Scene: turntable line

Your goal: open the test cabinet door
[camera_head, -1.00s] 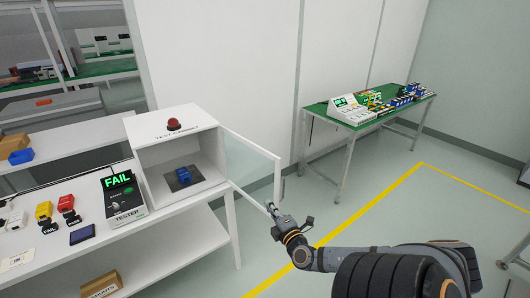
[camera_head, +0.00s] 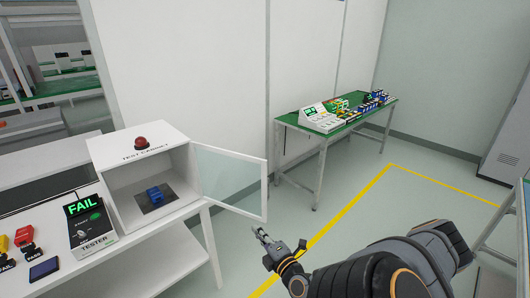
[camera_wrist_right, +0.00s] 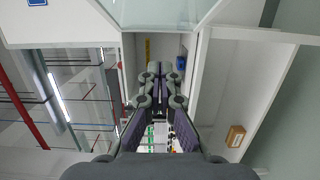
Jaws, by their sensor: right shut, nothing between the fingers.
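The white test cabinet (camera_head: 113,184) stands on the bench at the left, with a red dome button (camera_head: 141,143) on top. Its glass door (camera_head: 228,182) in a white frame stands swung wide open to the right. Inside, a blue part (camera_head: 155,194) sits on a dark pad (camera_head: 168,200). My right gripper (camera_head: 260,234) is below the door's lower edge, apart from it, shut and empty. In the right wrist view, my right gripper (camera_wrist_right: 162,72) points toward the cabinet, with the door glass (camera_wrist_right: 160,12) along the top. My left gripper is not in view.
A tester (camera_head: 91,228) showing FAIL stands left of the cabinet, beside a dark flat device (camera_head: 44,268) and red and yellow parts (camera_head: 24,236). A green-topped table (camera_head: 350,124) stands behind at the right. The floor between is clear, with a yellow line (camera_head: 345,212).

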